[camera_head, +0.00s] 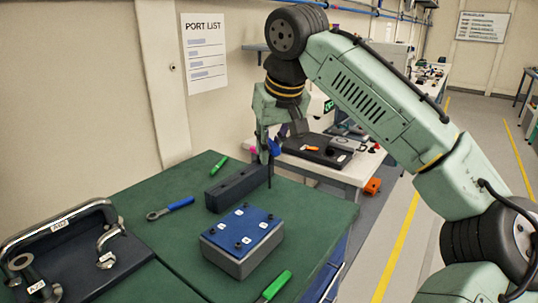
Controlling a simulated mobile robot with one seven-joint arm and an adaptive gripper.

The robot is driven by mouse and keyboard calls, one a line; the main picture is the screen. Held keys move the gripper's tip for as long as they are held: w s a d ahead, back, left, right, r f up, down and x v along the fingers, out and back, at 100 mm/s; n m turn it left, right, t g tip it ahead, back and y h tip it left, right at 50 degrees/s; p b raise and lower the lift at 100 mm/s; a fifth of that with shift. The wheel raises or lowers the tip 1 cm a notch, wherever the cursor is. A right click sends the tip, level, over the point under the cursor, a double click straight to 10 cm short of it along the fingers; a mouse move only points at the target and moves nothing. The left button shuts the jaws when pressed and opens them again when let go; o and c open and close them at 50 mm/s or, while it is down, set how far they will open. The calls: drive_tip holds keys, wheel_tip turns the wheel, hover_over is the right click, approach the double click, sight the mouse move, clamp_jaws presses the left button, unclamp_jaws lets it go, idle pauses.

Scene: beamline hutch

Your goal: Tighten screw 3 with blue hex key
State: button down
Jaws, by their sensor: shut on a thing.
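My gripper (266,148) is above the green bench, behind and right of the screw block, shut on the blue hex key (275,147). The key's blue handle shows at the fingers, and a dark shaft points down beside the right end of the black holder. I cannot tell if its tip touches anything. The screw block has a blue top plate (243,222) with several dark screws and small white labels on a grey base. The labels are too small to read, so I cannot tell which screw is number 3. The key is apart from the screws.
A long black holder (236,189) stands behind the block. A blue-handled ring tool (171,208) and a green-handled tool (219,167) lie near it. Another green-handled tool (274,287) lies at the front. A dark fixture with metal pipes (63,229) fills the left.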

drive_tip(key=shift+d+f, duration=0.15)
drive_tip(key=shift+f, duration=0.75)
wheel_tip(320, 180, down, 5)
drive_tip(key=b, duration=0.4)
drive_tip(key=shift+r+n+y+p, duration=0.25)
drive_tip(key=shift+n+y+p, duration=0.05)
drive_tip(key=shift+n+p, duration=0.45)
drive_tip(key=shift+n+g+y+p, duration=0.3)
drive_tip(key=shift+n+g+p, duration=0.1)
drive_tip(key=shift+n+p, duration=0.7)
drive_tip(key=shift+f+n, duration=0.2)
drive_tip(key=shift+n, duration=0.05)
